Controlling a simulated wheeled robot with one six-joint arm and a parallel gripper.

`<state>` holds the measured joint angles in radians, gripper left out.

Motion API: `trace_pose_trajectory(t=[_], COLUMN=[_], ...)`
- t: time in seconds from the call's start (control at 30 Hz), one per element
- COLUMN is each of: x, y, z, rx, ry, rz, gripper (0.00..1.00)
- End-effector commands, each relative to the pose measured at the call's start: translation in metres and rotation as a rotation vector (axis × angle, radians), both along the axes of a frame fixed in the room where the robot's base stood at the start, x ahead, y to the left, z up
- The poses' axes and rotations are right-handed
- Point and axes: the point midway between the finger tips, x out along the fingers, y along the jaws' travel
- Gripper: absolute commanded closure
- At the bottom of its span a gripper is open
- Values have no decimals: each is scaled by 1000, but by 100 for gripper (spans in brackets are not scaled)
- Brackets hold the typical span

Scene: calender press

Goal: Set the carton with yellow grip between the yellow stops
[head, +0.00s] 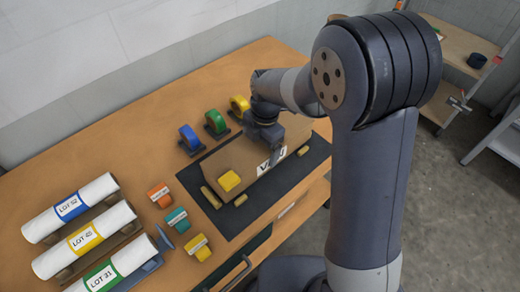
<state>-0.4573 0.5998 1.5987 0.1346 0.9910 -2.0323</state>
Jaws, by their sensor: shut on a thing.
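The carton (240,161) is a flat brown box with a white label bearing black letters, partly hidden, on its front side. A yellow block (229,181), which looks like its grip, sits on top near the left end. My gripper (269,151) is shut on the carton towards its right part; my arm hides the contact. The carton is over a dark mat (262,203); whether it touches the mat I cannot tell. Small yellow stops show at the mat's left (211,197) and at the carton's front (241,200). A duller bar (304,155) lies to the right.
Blue (190,139), green (215,123) and yellow (239,106) ring-shaped pieces stand behind the mat. Orange, teal and yellow labelled blocks (198,247) stand left of it. Several white rolls (84,240) lie at the far left. My arm covers the right side.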

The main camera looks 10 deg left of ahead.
Motion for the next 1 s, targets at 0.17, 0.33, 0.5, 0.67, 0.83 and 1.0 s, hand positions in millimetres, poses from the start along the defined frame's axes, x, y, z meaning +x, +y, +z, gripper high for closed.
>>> trace_pose_trajectory(t=[0.17, 0.33, 0.5, 0.67, 0.83, 1.0], x=[0, 0, 0, 0, 0, 0], y=[0, 0, 0, 0, 0, 0], z=[-21, -24, -26, -26, -26, -22], rx=[-1, 0, 0, -1, -1, -1], ry=[2, 0, 0, 1, 1, 1], rz=[0, 0, 0, 0, 0, 0], gripper=[38, 38, 38, 2, 0, 0])
